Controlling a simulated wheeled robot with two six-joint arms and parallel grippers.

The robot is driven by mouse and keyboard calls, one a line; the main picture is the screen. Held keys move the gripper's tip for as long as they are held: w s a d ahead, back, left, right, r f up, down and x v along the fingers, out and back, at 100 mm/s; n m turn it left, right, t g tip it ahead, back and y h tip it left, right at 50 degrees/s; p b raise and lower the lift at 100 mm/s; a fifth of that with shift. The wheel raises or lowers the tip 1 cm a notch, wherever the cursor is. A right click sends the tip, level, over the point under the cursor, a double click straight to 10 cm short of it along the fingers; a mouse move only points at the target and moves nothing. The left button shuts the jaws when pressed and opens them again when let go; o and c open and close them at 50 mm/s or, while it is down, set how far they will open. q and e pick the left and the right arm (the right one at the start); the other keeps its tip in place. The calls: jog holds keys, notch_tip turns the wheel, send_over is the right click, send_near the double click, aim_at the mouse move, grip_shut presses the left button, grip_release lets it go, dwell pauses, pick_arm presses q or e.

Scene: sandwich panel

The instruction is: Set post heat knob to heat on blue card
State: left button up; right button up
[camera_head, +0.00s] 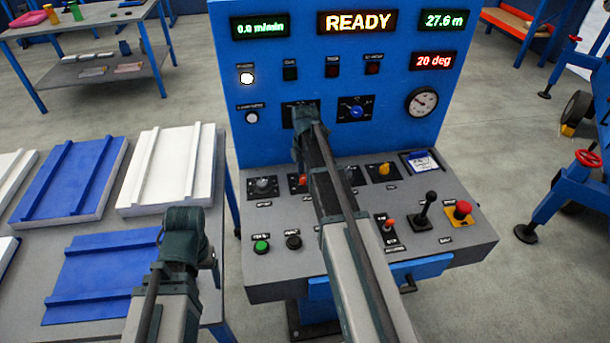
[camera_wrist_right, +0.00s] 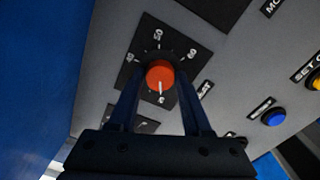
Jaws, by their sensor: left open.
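An orange-red knob (camera_wrist_right: 160,75) sits on a black dial plate (camera_wrist_right: 158,45) in the right wrist view. Its white pointer line points toward the bottom of that view. My right gripper (camera_wrist_right: 160,72) has one finger on either side of it; whether they touch it I cannot tell. In the head view the knob (camera_head: 302,181) is partly hidden behind my right gripper (camera_head: 298,163). The blue-and-white card (camera_head: 421,161) lies on the right of the grey desk; its writing is too small to read. My left gripper (camera_head: 187,228) is open and empty, left of the console.
The console desk (camera_head: 270,288) holds other knobs, a lever (camera_head: 425,208) and a red stop button (camera_head: 461,211). The blue upright panel (camera_head: 290,20) stands behind, its display reading READY. A table with blue and white panels (camera_head: 85,172) is at left.

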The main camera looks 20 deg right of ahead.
grip_shut()
